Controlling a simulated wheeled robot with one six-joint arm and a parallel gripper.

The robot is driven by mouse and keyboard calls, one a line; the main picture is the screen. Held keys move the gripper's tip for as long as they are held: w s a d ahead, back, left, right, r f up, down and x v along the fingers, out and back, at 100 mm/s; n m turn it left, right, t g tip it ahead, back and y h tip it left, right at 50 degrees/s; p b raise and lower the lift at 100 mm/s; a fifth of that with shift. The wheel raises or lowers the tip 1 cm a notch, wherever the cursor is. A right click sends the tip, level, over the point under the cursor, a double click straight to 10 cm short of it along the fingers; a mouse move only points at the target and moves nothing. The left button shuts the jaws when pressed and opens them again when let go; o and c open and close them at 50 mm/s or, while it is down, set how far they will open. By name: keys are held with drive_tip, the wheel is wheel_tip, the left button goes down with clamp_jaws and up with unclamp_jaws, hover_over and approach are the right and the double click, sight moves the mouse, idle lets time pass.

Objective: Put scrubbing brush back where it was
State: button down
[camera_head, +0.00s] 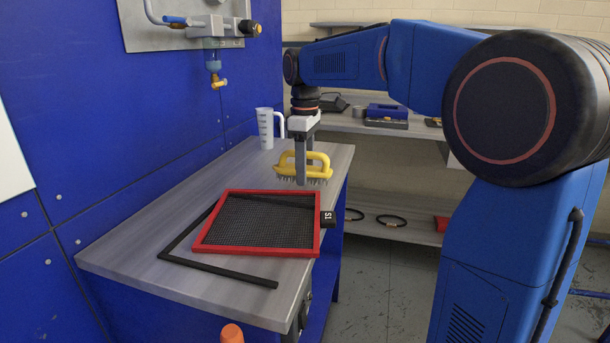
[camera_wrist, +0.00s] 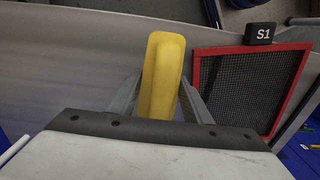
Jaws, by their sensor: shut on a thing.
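The scrubbing brush (camera_head: 318,172) has a yellow body with a looped handle and short bristles below. In the head view it is at the right part of the grey bench top, behind the red-framed screen. My gripper (camera_head: 301,168) comes down from above and is shut on its handle. In the wrist view the yellow brush (camera_wrist: 162,75) lies between the two fingers of my gripper (camera_wrist: 160,100). I cannot tell whether the bristles touch the bench.
A red-framed mesh screen (camera_head: 262,222) with an S1 tag (camera_head: 327,218) lies in front of the brush, by a black angle bar (camera_head: 215,273). A measuring jug (camera_head: 265,128) stands behind. Bare bench (camera_head: 190,190) lies left. An orange-topped object (camera_head: 232,333) is at the front.

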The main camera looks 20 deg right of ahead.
drive_tip(key=shift+f, duration=0.85)
drive_tip(key=shift+f, duration=0.15)
drive_tip(key=c, duration=0.9)
unclamp_jaws()
drive_tip(key=shift+c, duration=0.2)
wheel_tip(320, 180, up, 12)
drive_tip(key=shift+w+r, duration=0.1)
drive_tip(key=shift+r, duration=0.05)
